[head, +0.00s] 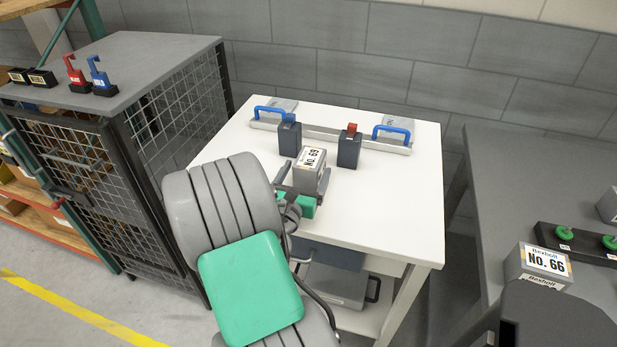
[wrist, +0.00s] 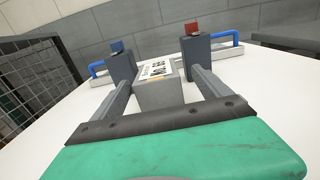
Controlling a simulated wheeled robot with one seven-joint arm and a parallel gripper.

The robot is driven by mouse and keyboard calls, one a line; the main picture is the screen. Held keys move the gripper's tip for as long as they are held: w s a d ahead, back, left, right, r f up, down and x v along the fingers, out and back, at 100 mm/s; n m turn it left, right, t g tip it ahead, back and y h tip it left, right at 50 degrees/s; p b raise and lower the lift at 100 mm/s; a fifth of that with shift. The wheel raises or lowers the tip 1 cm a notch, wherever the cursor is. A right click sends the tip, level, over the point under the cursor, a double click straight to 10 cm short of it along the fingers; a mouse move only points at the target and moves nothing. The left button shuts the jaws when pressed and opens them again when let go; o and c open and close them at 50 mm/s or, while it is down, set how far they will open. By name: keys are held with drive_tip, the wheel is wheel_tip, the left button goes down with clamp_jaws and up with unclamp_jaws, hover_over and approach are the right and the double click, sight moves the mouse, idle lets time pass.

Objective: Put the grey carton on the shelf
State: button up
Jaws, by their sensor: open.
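A grey carton (head: 309,180) with a white label reading "No. 69" stands on the white table (head: 395,215). It also shows in the wrist view (wrist: 157,95), between the two fingers. My gripper (head: 304,183) is open, with one finger on each side of this carton; whether either finger touches it I cannot tell. The gripper also shows in the wrist view (wrist: 162,78). A second grey carton (head: 538,268), labelled "No. 66", stands on the grey table at the right. The white table has a lower shelf (head: 350,318) with a grey case on it.
Two dark blocks, one blue-topped (head: 289,138) and one red-topped (head: 349,149), stand just behind the carton. Behind them is a rail (head: 330,134) with blue handles. A mesh cage (head: 165,130) stands left. The white table's right side is clear. A wooden-board rack (head: 32,198) is far left.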

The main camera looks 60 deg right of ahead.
sight(313, 156)
drive_tip(key=d, duration=0.2)
drive_tip(key=w+d+p, duration=0.1)
drive_tip(key=d, duration=0.4)
drive_tip(key=shift+w+d+f+p, duration=0.3)
drive_tip(key=shift+w+d, duration=0.05)
drive_tip(key=shift+d, duration=0.05)
drive_tip(key=shift+a, duration=0.1)
